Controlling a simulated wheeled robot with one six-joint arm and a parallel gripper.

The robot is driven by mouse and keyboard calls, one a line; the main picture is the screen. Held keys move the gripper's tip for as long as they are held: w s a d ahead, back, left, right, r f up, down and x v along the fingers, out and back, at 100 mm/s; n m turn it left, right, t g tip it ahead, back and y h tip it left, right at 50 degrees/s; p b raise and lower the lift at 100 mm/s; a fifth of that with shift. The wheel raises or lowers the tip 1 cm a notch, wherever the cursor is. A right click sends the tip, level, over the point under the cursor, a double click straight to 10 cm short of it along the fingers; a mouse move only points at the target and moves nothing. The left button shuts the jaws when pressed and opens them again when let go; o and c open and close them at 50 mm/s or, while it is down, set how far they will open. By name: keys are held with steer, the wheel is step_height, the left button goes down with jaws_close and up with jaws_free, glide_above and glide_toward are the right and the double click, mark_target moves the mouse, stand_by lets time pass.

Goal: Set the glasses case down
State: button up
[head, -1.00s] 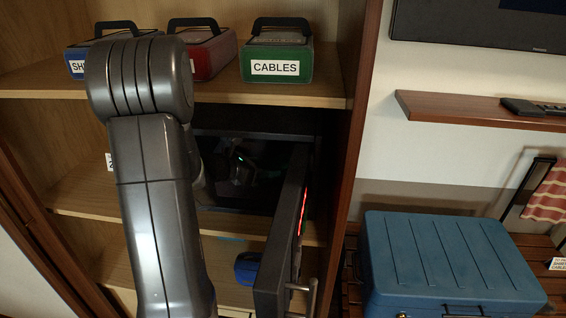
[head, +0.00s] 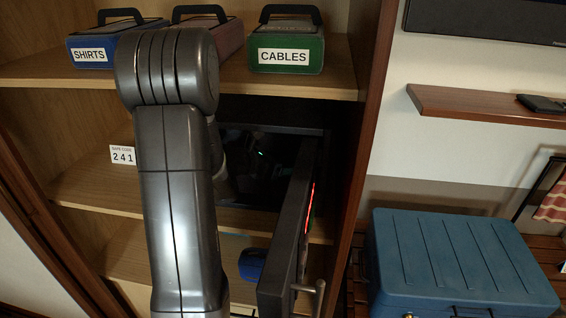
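My arm reaches from the bottom of the view up and into the open dark safe (head: 318,168) on the middle shelf. My gripper (head: 268,165) is only a dim shape inside the safe, with small greenish glints. I cannot tell whether its fingers are open or shut. I cannot make out a glasses case in the gripper or in the safe. A small rounded blue object (head: 250,264) lies on the lower shelf, partly behind the safe door; I cannot tell what it is.
The safe door (head: 285,245) stands open toward me, with a red-lit strip and a handle (head: 318,296). A code card (head: 122,155) reads 241. A blue chest (head: 460,260) is at right.

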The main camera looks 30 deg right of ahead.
mark_target(283, 161)
steer(key=shift+r, duration=0.15)
steer(key=shift+a+r, duration=0.1)
steer(key=shift+a, duration=0.1)
steer(key=v, duration=0.5)
steer(key=shift+w, duration=0.1)
steer(key=a, duration=0.7)
steer(key=s+a+b, duration=0.1)
steer(key=a, duration=0.3)
steer(key=shift+s+a, duration=0.1)
steer(key=shift+a, duration=0.2)
stand_by(0.4)
